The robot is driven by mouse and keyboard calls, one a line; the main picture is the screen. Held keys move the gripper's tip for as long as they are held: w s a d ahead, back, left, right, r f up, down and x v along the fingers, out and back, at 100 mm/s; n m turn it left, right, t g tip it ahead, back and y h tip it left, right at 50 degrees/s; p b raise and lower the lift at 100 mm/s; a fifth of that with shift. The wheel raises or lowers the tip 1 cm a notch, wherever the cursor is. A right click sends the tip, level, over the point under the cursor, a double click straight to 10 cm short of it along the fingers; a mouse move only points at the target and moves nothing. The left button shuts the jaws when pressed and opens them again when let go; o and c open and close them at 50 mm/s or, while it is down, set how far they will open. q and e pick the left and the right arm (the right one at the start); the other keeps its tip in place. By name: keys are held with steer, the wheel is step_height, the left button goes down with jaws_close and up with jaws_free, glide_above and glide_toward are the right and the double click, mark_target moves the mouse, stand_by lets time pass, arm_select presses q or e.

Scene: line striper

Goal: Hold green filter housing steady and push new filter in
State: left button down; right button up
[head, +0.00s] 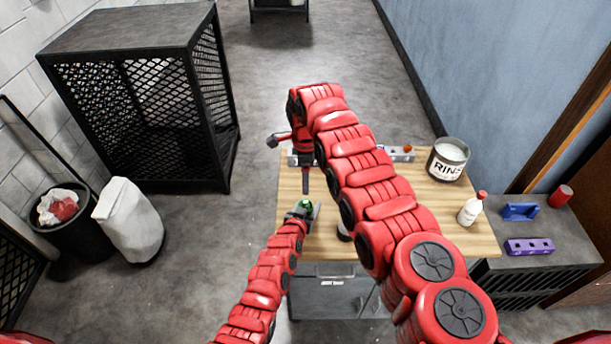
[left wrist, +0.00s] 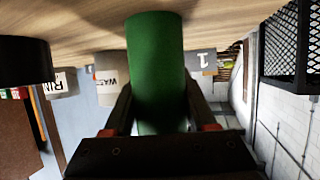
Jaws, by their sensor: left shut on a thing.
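The green filter housing (left wrist: 157,70) stands between the two fingers of my left gripper (left wrist: 160,115) in the left wrist view, and the fingers are shut on it. In the head view only a small green top of the housing (head: 306,203) shows at my left gripper (head: 304,210), over the table's left side. My right arm reaches across the table. Its dark, narrow end (head: 306,180) points down, a little beyond the housing in the picture. I cannot make out its fingers or whether it holds anything. I cannot pick out the new filter in either view.
The wooden table (head: 455,215) carries a RINSE bucket (head: 449,160) and a white bottle with a red cap (head: 472,209). A WASTE container (left wrist: 112,78) and a black cylinder (left wrist: 22,60) show in the left wrist view. My right arm hides the table's middle.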

step_height(320, 180, up, 7)
stand_by(0.9)
stand_by(0.4)
arm_select(q)
steer(key=shift+c, duration=0.6)
jaws_free()
steer(key=shift+s, duration=0.1)
